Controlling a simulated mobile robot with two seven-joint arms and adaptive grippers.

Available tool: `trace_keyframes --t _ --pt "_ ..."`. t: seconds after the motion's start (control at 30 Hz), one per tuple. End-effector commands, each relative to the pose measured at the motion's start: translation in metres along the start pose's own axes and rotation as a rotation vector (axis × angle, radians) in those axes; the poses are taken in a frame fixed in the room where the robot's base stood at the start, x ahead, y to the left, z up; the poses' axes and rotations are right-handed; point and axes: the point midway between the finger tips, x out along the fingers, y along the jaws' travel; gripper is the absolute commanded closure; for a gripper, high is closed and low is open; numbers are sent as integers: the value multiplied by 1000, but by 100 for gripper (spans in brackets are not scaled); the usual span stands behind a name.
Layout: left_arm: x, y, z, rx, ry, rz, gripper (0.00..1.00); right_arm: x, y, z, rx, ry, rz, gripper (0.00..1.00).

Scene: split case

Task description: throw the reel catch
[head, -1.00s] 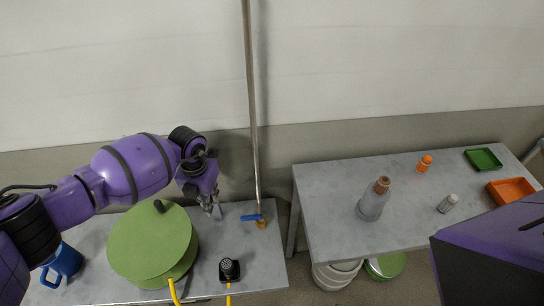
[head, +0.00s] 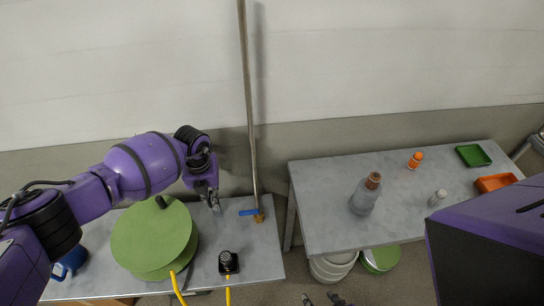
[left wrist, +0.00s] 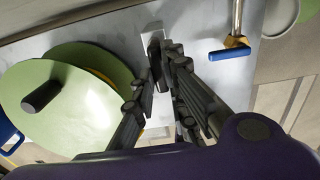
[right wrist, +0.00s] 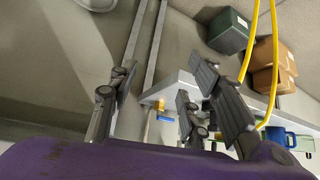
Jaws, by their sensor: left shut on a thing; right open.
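The green reel (head: 150,238) with a dark crank knob (head: 161,202) stands on the left bench, and it fills the left side of the left wrist view (left wrist: 85,115). Beside it is a pale metal strip, seemingly the reel catch (left wrist: 147,102), with a dark upright part between my fingers. My left gripper (head: 211,200) is at this catch, right of the reel; in the left wrist view its fingers (left wrist: 165,68) are closed together on it and hide most of the dark part. My right gripper (right wrist: 165,75) is open and empty, away from the reel.
A pipe with a blue-handled valve (head: 249,212) rises right of the catch. A black connector (head: 228,262) and yellow cable (head: 177,286) lie near the bench front. A blue mug (head: 70,262) is left of the reel. The right bench (head: 320,195) holds a bottle (head: 364,196).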

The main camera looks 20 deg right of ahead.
Motion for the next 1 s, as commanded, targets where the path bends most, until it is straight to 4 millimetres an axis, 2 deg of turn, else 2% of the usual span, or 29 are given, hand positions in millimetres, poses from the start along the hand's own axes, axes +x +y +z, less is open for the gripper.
trace_keyframes --t 0.1,0.13,0.27,0.47,0.6,0.67,0.77,1.0 --pt "-2 0 2 -3 -4 -1 100 1 0 -3 1 6 0 56" --pt "-2 0 2 -3 -4 -1 86 1 0 -3 1 6 1 56" --pt "-2 0 2 -2 -4 -1 69 2 0 -4 5 8 3 56" --pt "-1 0 1 -1 -2 -1 69 2 0 -4 11 8 4 56" --pt "-3 0 1 -1 -2 -1 69 12 -2 -26 -2 45 -5 56" --pt "-7 0 1 -1 -3 -1 69 12 -2 -25 -2 45 -5 56" --pt "-21 0 2 0 -5 -1 69 11 -2 -25 -2 44 -5 56" --pt "-72 1 2 0 -5 -1 69 11 -3 -25 -2 43 -5 56"
